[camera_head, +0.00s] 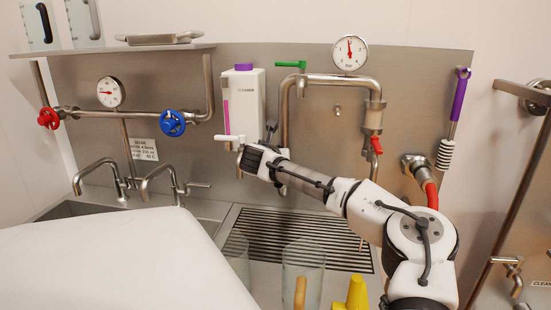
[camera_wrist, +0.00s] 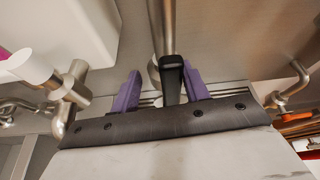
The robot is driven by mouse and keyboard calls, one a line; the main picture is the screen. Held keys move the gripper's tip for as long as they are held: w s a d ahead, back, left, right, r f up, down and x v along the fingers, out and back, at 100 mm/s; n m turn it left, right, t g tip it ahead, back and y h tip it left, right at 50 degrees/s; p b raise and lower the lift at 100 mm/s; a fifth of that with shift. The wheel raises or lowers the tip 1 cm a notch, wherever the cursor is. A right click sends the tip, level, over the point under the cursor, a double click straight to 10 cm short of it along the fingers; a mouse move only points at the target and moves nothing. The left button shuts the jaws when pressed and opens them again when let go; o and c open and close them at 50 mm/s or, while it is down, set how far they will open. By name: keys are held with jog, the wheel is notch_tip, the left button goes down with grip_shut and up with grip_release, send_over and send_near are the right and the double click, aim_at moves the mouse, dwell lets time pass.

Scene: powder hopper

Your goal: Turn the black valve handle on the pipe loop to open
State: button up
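The black valve handle (camera_wrist: 172,78) shows in the wrist view, in front of a vertical metal pipe (camera_wrist: 161,25). My gripper (camera_wrist: 161,70) is open, with one purple finger on each side of the handle. A gap shows on the left of the handle and a narrower one on the right; contact cannot be told. In the head view my gripper (camera_head: 253,160) is in front of the lower left of the pipe loop (camera_head: 330,79). There the fingertips are not clear, and I cannot pick out the black handle with certainty.
Left of my gripper is a white dispenser (camera_head: 245,105) with a white-handled tap (camera_head: 229,138), close by in the wrist view (camera_wrist: 28,65). The loop carries a red lever (camera_head: 376,145) and a gauge (camera_head: 350,52). Glass cylinders (camera_head: 303,265) stand below, by a drain grate (camera_head: 275,225).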

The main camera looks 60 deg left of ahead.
jog(key=v, duration=1.6)
jog(key=shift+w+d, duration=0.15)
jog(key=shift+w, duration=0.1)
dwell(0.7)
jog(key=shift+s, duration=0.1)
dwell(0.4)
jog(key=b+v, duration=0.4)
jog(key=v, duration=0.9)
jog(key=shift+s+d, duration=0.2)
jog(key=shift+s, duration=0.05)
